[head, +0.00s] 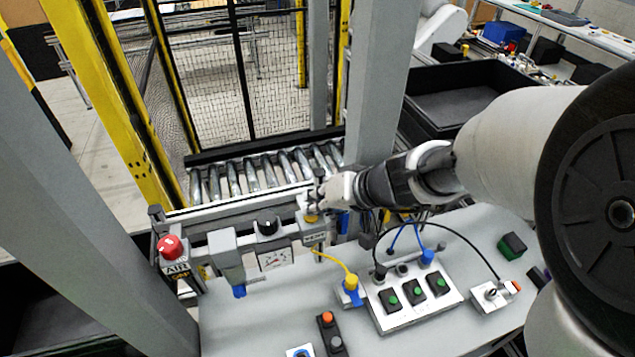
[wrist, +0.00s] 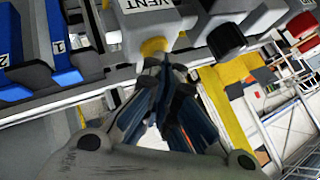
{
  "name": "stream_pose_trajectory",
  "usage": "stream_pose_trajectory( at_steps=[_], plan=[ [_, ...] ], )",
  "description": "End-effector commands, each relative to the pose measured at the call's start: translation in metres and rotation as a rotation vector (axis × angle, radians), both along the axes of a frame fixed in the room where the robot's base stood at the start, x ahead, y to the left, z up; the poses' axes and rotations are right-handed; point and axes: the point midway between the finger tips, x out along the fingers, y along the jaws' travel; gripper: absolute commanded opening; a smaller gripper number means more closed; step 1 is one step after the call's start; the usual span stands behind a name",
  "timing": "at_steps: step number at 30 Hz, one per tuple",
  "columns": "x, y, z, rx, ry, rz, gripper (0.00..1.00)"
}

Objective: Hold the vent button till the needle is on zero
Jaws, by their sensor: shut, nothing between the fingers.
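The vent button is yellow (head: 311,218) and sits on a small grey box at the back edge of the grey bench. It also shows in the wrist view (wrist: 153,47), beside the white VENT label (wrist: 148,5). My gripper (head: 315,206) is shut and empty. Its fingertips (wrist: 166,66) are at the yellow button, touching or very close; I cannot tell whether the button is pressed in. The gauge (head: 275,259) has a white face with a dark needle, left of the vent box. Its reading is too small to tell.
A black knob (head: 267,223) stands above the gauge. A red knob (head: 169,246) on the AIR unit is at the left. A roller conveyor (head: 255,172) runs behind the bench.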

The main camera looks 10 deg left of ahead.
Motion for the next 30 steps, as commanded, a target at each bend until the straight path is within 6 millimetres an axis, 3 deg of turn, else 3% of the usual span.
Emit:
stream_pose_trajectory(
  at_steps=[13,24,30],
  plan=[
    [0.0,0.0,0.0,-0.001,0.001,0.0,0.0],
    [0.0,0.0,0.018,0.0,0.0,0.0,0.0],
    [0.0,0.0,0.018,0.0,0.0,0.0,0.0]
  ],
)
